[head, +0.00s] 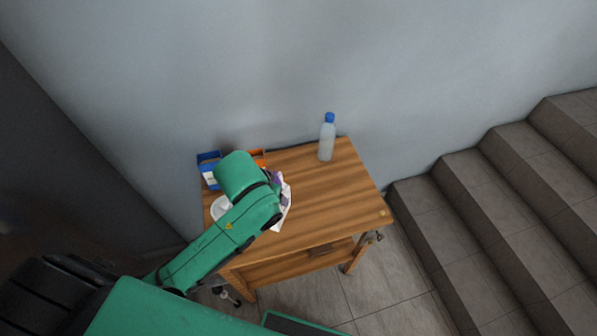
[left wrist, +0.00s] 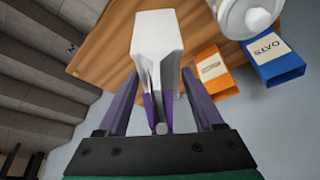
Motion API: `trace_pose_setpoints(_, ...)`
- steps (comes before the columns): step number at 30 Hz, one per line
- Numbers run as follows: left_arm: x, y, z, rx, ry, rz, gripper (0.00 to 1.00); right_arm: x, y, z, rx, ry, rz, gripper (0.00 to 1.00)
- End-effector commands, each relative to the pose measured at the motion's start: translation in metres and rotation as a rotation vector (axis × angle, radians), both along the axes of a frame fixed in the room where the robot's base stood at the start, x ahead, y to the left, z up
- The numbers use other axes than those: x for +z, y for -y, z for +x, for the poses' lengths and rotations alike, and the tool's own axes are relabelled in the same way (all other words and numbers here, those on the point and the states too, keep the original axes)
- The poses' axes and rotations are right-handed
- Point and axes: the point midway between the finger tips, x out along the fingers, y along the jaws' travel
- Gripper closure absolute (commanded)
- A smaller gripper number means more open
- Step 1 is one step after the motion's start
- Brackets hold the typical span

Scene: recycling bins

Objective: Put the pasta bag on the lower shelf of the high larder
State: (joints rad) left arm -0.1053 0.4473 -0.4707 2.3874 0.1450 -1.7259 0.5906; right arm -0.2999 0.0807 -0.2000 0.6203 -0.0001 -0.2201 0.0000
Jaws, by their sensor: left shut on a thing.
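A white bag (head: 285,208), which I take to be the pasta bag, shows beside my left wrist above the wooden table. No label is readable on it. In the left wrist view the bag (left wrist: 157,40) narrows down between the two fingers of my left gripper (left wrist: 161,112), which is shut on it. In the head view the green wrist hides most of the fingers and part of the bag. I cannot tell whether the bag touches the table. No larder or shelf of it is recognisable. My right gripper is in neither view.
A clear bottle with a blue cap (head: 327,138) stands on the table (head: 325,200). A blue oats box (left wrist: 275,62), an orange box (left wrist: 212,72) and a white container (left wrist: 248,14) are close by. Steps (head: 470,210) rise at right; a wall is behind.

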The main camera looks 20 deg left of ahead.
Motion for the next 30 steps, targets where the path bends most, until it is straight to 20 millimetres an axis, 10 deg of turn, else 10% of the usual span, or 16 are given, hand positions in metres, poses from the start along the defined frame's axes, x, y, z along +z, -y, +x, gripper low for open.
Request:
trace_pose_setpoints(12,0.037,-0.006,0.110,-0.378,0.013,0.005,1.00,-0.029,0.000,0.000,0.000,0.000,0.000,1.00)
trace_pose_setpoints(21,0.088,-0.014,0.146,-0.542,0.005,0.001,1.00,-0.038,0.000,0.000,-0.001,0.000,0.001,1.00)
trace_pose_setpoints(30,0.016,-0.014,0.145,-0.549,-0.005,0.000,1.00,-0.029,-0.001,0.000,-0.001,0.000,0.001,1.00)
